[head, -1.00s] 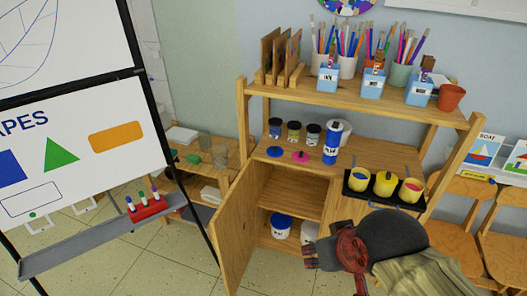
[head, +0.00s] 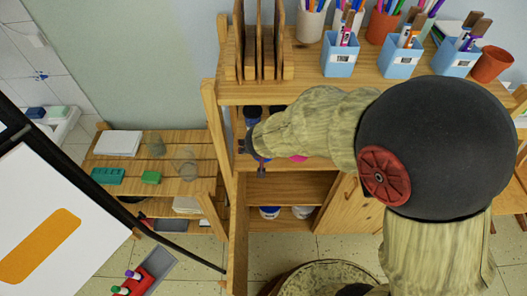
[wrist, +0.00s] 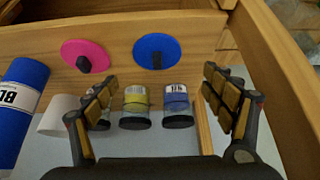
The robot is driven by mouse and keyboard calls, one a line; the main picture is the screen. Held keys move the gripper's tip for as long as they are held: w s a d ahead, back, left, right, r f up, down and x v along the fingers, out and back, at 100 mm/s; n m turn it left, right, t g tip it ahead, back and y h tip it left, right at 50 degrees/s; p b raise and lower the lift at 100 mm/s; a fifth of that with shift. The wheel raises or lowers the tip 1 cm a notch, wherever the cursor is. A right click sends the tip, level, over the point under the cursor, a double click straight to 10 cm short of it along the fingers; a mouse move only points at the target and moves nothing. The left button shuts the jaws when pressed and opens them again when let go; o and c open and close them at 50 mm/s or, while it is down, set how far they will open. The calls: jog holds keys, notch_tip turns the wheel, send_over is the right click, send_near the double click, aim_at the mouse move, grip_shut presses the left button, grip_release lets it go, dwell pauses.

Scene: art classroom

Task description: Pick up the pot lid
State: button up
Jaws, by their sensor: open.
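Two round lids with dark knobs lie on the middle shelf. In the wrist view the blue lid (wrist: 150,44) is ahead, above the gap between my fingers, and the pink lid (wrist: 72,52) is to its left. The frames do not tell which is the pot lid. In the head view only part of the pink lid (head: 298,158) shows below my arm; my arm and gripper mostly hide the blue one. My gripper (wrist: 158,90) is open and empty, its fingers apart from both lids; it also shows in the head view (head: 254,150) at the shelf.
Paint jars (wrist: 136,101) and a blue bottle (wrist: 22,88) stand near the lids. The upper shelf (head: 300,92) with wooden dividers (head: 258,50) and pen cups (head: 340,58) is close above.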

jog(key=b+x, duration=0.2)
jog(key=x, duration=0.4)
jog(key=shift+d+f, duration=0.2)
jog(key=shift+f, duration=0.05)
jog(key=shift+c, duration=1)
jog(key=c, duration=1.4)
